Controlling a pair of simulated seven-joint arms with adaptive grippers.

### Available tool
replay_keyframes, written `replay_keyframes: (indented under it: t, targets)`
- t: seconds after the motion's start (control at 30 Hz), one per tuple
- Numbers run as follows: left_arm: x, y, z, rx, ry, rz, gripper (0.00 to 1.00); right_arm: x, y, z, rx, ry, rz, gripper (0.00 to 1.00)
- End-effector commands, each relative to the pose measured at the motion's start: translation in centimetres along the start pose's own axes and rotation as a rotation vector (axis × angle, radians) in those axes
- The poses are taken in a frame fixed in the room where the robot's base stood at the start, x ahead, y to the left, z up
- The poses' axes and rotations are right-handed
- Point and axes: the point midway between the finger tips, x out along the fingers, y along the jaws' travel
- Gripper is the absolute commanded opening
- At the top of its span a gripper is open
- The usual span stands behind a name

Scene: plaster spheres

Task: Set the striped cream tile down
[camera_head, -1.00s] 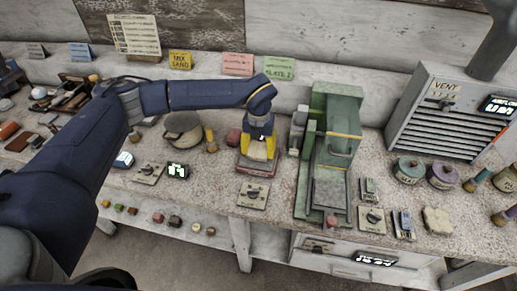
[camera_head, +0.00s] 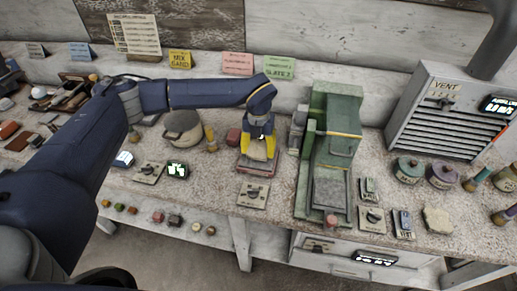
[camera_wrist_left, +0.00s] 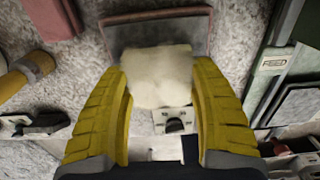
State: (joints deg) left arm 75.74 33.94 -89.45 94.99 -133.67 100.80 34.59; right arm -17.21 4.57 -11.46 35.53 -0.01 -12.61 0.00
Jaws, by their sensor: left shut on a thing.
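A cream tile (camera_head: 258,152) with uneven edges is between the yellow fingers of my left gripper (camera_head: 259,147). In the left wrist view the cream tile (camera_wrist_left: 158,76) fills the gap between the fingertips; stripes cannot be made out. My left gripper is shut on it, pointing down over a reddish-rimmed plate (camera_head: 254,172). In the left wrist view the plate's rim (camera_wrist_left: 160,15) shows beyond the tile. I cannot tell whether the tile touches the plate. My right gripper is out of view.
A green machine (camera_head: 332,145) stands close to the right of the gripper. A dark red block (camera_head: 233,137), a cork-topped bottle (camera_head: 210,140) and a lidded pot (camera_head: 183,128) are to the left. A dial panel (camera_head: 253,195) lies in front of the plate.

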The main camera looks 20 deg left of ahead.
Motion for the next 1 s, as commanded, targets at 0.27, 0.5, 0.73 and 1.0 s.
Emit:
replay_keyframes:
  t: [0.27, 0.5, 0.73, 1.0]
  targets:
    - [0.2, 0.0, 0.0, 0.0, 0.0, 0.0, 0.23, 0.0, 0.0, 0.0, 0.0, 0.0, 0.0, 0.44]
    - [0.6, 0.0, 0.0, 0.0, 0.0, 0.0, 0.23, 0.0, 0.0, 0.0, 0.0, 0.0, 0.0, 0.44]
    - [1.0, 0.0, 0.0, 0.0, 0.0, 0.0, 0.23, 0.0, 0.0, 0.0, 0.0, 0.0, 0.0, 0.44]
    - [1.4, 0.0, 0.0, 0.0, 0.0, 0.0, 0.23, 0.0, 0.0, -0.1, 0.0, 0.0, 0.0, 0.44]
